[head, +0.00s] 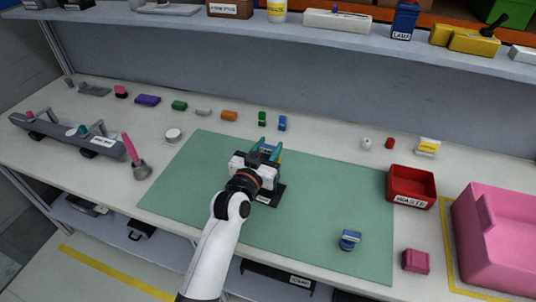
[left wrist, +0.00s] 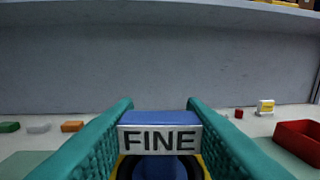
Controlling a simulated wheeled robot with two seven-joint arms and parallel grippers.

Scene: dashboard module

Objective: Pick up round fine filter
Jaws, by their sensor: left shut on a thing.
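The round fine filter (left wrist: 160,140) is in the left wrist view, with a blue top and a label reading FINE. It sits between the two teal fingers of my left gripper (left wrist: 160,125), which is shut on it. Its lower part shows dark with yellow edges and is cut off by the frame. In the head view my left gripper (head: 266,147) is over the middle of the green mat, and the filter (head: 267,149) shows only as a small blue patch between the fingers. I cannot tell its height above the mat. My right gripper is not in view.
A black labelled base (head: 273,198) lies partly behind my gripper on the green mat (head: 315,215). A blue part (head: 350,240) stands on the mat's right. A red bin (head: 411,186) and pink crate (head: 500,236) are at right. Small coloured blocks line the back.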

